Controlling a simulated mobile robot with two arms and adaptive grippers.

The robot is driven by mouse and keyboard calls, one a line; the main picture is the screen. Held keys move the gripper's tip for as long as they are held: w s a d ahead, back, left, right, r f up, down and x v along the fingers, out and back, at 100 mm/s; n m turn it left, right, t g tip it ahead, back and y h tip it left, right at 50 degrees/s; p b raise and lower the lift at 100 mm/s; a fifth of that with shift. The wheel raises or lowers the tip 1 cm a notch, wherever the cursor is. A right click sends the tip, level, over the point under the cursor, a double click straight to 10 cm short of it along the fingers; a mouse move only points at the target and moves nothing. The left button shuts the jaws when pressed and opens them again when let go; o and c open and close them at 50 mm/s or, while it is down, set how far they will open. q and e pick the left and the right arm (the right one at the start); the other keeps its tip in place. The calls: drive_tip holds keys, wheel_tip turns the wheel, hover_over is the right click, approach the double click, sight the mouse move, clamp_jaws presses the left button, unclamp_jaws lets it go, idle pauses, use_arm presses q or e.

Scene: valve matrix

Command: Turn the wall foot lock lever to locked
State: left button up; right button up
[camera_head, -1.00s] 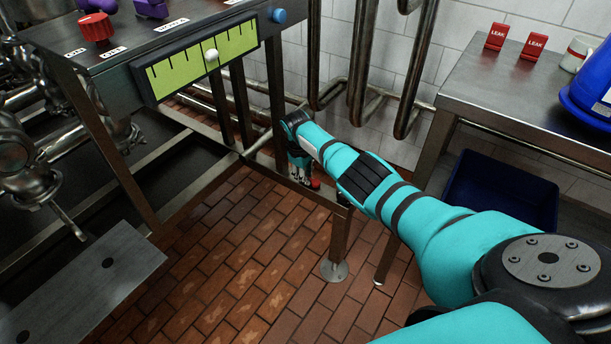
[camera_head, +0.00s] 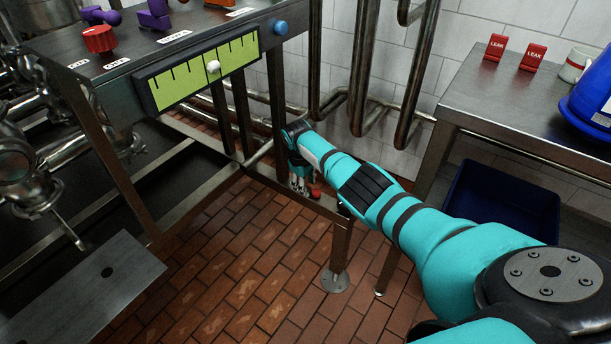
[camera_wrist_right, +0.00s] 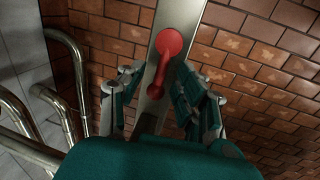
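The red foot lock lever (camera_head: 314,192) sits on the low metal rail of the frame in the head view, largely hidden by my right gripper. In the right wrist view the lever (camera_wrist_right: 168,44) has a round hub with a narrow handle reaching down toward my palm. My right gripper (camera_head: 299,184) points down beside the rail. In the wrist view its fingers (camera_wrist_right: 158,88) are spread on both sides of the rail and the lever handle, with a visible gap on the left. I cannot tell whether the right finger touches the handle. My left gripper is not in view.
A frame with a green gauge panel (camera_head: 204,71) and a red knob (camera_head: 99,39) stands at the left. Vertical pipes (camera_head: 362,70) run along the tiled wall behind my arm. A steel table (camera_head: 490,105) and a blue bin (camera_head: 500,202) stand right. Brick floor in front is open.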

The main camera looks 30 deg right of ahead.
wheel_tip(320, 180, up, 12)
drive_tip(key=a, duration=0.2)
drive_tip(key=shift+s+f, duration=0.2)
drive_tip(key=shift+s, duration=0.2)
